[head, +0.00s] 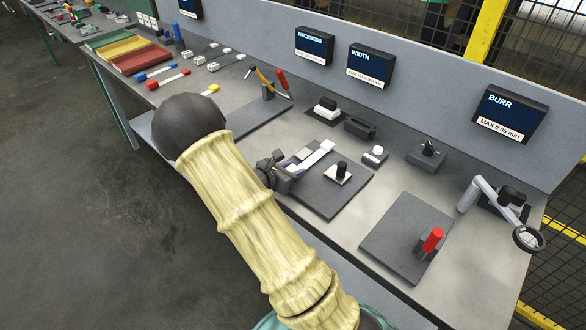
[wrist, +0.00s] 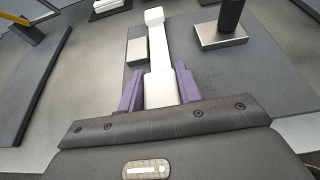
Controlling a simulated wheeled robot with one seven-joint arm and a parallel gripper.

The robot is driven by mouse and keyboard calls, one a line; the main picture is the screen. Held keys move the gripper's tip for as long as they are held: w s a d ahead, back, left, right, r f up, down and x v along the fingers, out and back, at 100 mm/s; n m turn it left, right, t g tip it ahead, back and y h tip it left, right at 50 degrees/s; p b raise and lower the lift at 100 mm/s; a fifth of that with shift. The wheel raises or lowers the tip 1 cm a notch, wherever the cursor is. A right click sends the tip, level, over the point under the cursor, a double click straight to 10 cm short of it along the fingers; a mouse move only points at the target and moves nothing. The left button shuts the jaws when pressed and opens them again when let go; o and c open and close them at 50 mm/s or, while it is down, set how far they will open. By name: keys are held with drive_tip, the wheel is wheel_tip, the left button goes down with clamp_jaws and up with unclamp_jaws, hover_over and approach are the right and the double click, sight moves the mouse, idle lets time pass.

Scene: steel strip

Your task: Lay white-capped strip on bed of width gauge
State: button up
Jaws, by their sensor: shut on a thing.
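My gripper (head: 286,168) is shut on the white-capped strip (head: 314,157), seen in the wrist view between its purple fingers (wrist: 159,84). The strip (wrist: 158,45) points away from the gripper and ends in a white cap (wrist: 154,16). It is over the dark plate of the width gauge (head: 331,203), in front of the WIDTH screen. A pale metal block (wrist: 137,51) lies just left of the strip. A block with a black post (wrist: 221,36) stands to its right, apart from it. I cannot tell whether the strip touches the gauge.
A dark plate with a red-handled clamp (head: 431,241) lies to the right, and another with a red handle (head: 282,84) at the back left. Screens (head: 370,66) line the back panel.

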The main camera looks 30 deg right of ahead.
drive_tip(key=shift+s+d, duration=0.2)
drive_tip(key=shift+d, duration=0.15)
drive_tip(key=shift+a+f+b, duration=0.15)
drive_tip(key=shift+f+b, duration=0.15)
drive_tip(key=shift+f, duration=0.1)
drive_tip(key=o, duration=1.1)
drive_tip(key=shift+o, duration=0.2)
drive_tip(key=v, duration=1.7)
drive_tip(key=shift+a, duration=0.2)
drive_tip(key=shift+r, duration=0.15)
